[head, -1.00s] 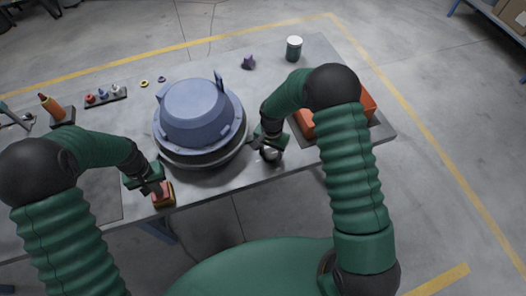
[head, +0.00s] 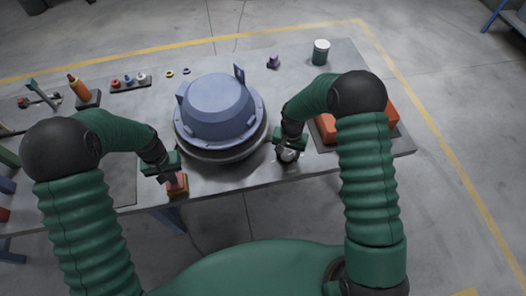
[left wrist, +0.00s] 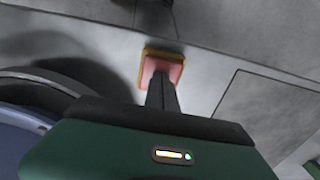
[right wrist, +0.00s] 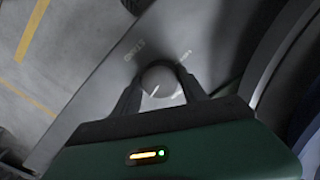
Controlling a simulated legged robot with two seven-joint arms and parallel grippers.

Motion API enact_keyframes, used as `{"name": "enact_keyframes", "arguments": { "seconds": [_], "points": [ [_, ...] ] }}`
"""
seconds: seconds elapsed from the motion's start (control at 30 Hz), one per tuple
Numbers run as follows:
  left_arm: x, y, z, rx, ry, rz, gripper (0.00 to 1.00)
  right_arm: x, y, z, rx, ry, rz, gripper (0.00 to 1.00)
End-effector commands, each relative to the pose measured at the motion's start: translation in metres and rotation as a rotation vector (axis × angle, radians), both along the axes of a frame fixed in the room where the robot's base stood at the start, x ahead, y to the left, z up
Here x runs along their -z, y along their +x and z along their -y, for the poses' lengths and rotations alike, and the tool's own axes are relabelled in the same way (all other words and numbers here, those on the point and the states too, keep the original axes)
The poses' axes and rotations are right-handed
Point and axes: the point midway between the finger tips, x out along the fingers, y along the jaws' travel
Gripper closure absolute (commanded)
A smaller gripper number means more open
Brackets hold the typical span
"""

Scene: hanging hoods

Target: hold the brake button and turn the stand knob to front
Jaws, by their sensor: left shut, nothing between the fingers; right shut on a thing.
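The brake button (head: 177,186) is a red-pink square cap on a yellow base at the front edge of the table. It also shows in the left wrist view (left wrist: 163,63). My left gripper (head: 172,178) is shut and empty, with its fingertips against the top of the button. The stand knob (head: 289,155) is a round grey knob right of the stand. In the right wrist view the knob (right wrist: 160,85) shows a white pointer line and lettering around it. My right gripper (right wrist: 157,88) is shut on the knob, a finger on each side. The blue hood (head: 220,106) sits on the round stand (head: 226,154).
An orange block (head: 326,127) lies on a dark mat right of my right gripper. A green can (head: 320,52) and a small purple part (head: 273,62) stand at the back. An orange bottle (head: 78,87) and a rack of small parts (head: 130,83) are at the back left.

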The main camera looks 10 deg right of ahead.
Motion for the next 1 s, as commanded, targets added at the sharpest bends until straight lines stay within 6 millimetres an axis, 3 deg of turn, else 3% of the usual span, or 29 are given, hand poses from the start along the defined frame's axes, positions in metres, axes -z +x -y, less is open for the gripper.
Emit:
{"name": "enact_keyframes", "arguments": {
  "seconds": [1.0],
  "points": [
    [0.0013, 0.0006, 0.0006, 0.001, -0.001, 0.002, 1.0, 0.0004, 0.0001, 0.001, -0.954, -0.002, 0.0, 0.9]
  ]
}}
